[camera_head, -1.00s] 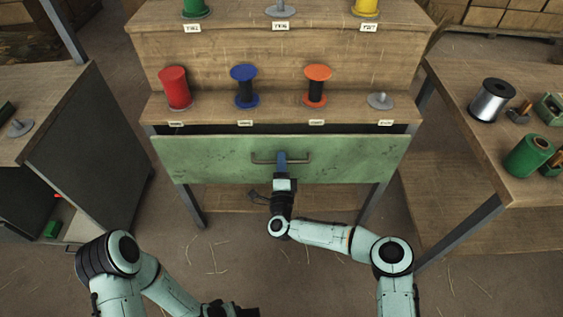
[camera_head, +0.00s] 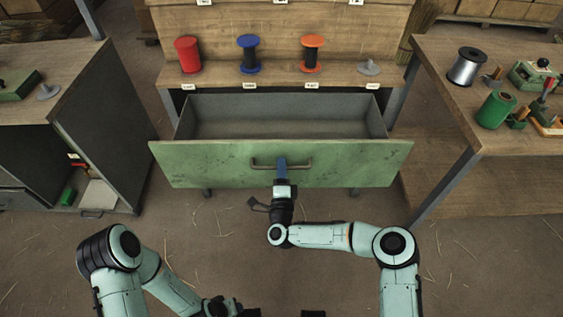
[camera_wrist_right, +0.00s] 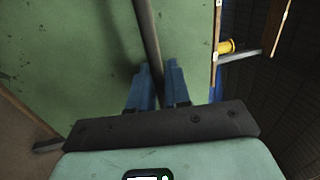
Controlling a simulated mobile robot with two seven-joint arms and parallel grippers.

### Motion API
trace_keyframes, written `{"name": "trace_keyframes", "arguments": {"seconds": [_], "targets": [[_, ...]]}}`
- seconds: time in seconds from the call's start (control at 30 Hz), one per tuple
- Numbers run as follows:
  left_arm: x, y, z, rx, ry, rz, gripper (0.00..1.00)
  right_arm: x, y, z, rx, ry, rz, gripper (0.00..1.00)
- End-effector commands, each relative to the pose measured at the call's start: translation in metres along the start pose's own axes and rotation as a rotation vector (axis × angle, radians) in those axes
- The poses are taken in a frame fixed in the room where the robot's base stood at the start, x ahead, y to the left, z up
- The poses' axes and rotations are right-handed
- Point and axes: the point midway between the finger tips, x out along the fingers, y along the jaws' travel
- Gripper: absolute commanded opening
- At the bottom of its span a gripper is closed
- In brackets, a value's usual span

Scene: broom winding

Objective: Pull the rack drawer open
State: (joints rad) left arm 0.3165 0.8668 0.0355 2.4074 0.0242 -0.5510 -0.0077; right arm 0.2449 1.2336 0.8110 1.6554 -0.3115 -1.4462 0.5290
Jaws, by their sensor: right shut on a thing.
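The green rack drawer (camera_head: 210,166) stands well out from the wooden rack (camera_head: 290,75), and its grey inside (camera_head: 280,115) shows and looks empty. A dark bar handle (camera_head: 262,166) runs across the middle of its front. My right gripper (camera_head: 281,164) is shut on that handle. In the right wrist view the handle (camera_wrist_right: 148,40) passes between the blue fingers (camera_wrist_right: 158,85), with the green drawer front (camera_wrist_right: 80,50) behind. My left gripper (camera_head: 235,308) is low at the bottom edge, away from the drawer; its fingers are not clear.
Red (camera_head: 187,55), blue (camera_head: 248,54) and orange (camera_head: 312,54) spools and an empty grey holder (camera_head: 369,67) stand on the rack shelf. A bench (camera_head: 500,140) with a silver spool (camera_head: 466,67) and green spool (camera_head: 495,110) is at right. A dark cabinet (camera_head: 105,120) is at left.

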Motion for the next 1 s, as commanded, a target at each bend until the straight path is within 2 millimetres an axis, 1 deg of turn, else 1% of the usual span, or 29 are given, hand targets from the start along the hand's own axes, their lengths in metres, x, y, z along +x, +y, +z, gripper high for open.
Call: {"name": "trace_keyframes", "arguments": {"seconds": [0.2, 0.57, 0.6, 0.63, 0.9, 1.0], "targets": [[-0.004, 0.001, 0.005, 0.001, -0.015, 0.001, 0.43, -0.008, -0.002, 0.0, 0.0, -0.001, 0.0, 0.0], [-0.004, 0.001, 0.006, 0.001, -0.017, 0.001, 0.43, -0.008, -0.001, 0.0, 0.0, 0.0, -0.001, 0.0], [-0.004, 0.001, 0.006, 0.001, -0.016, 0.001, 0.43, -0.008, -0.001, 0.0, 0.0, 0.0, -0.001, 0.24], [-0.004, 0.001, 0.006, 0.001, -0.016, 0.001, 0.43, -0.008, -0.001, 0.0, 0.0, 0.0, -0.001, 0.3], [-0.004, 0.001, 0.005, 0.001, -0.016, 0.001, 0.43, -0.009, -0.002, 0.0, 0.0, 0.0, -0.001, 0.3], [-0.005, 0.002, 0.006, 0.001, -0.018, 0.001, 0.43, -0.013, -0.002, 0.0, 0.0, -0.001, 0.0, 0.3]]}}
